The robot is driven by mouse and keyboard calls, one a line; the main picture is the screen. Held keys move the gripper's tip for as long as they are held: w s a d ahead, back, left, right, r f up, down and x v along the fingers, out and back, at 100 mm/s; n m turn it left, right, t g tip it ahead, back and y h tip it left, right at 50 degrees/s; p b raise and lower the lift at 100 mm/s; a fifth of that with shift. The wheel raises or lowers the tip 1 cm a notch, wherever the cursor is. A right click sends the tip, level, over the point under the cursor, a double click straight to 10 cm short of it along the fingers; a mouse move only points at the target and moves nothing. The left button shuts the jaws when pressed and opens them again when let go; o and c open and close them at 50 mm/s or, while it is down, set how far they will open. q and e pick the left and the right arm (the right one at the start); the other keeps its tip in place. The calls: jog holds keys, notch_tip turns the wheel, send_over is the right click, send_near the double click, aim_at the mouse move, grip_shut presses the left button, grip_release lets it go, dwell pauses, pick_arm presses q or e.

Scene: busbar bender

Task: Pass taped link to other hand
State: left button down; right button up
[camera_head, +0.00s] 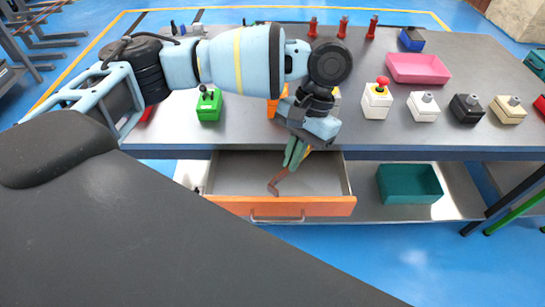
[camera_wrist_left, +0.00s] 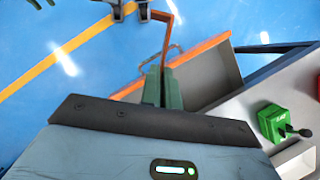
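My left gripper (camera_head: 294,158) reaches over the table's front edge and points down above the open drawer. Its green fingers are shut on a bent, copper-coloured link (camera_head: 280,180). The link hangs below the fingertips with its lower end hooked to one side. In the left wrist view the link (camera_wrist_left: 166,38) sticks out past the green fingers (camera_wrist_left: 163,88). I cannot make out the tape on it. My right gripper is not seen in either view.
The open drawer (camera_head: 335,206) has an orange front and looks empty. A teal bin (camera_head: 409,184) stands on the lower shelf to its right. On the grey table (camera_head: 430,50) are a pink tray (camera_head: 417,68), a green switch box (camera_head: 209,104) and several other button boxes.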

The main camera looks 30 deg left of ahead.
pick_arm(q)
jog(key=w+d+r+m+y, duration=0.1)
jog(key=w+d+r+m, duration=0.1)
jog(key=d, duration=0.4)
jog(key=w+d+r+m+y, duration=0.1)
jog(key=w+d+r+m, duration=0.2)
jog(key=d+r, duration=0.2)
jog(key=shift+w+d+m+t, duration=0.25)
jog(key=shift+d+m+t, duration=0.05)
jog(key=shift+d, duration=0.45)
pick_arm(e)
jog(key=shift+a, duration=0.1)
pick_arm(q)
jog(key=d+f, duration=0.5)
jog(key=d, duration=0.4)
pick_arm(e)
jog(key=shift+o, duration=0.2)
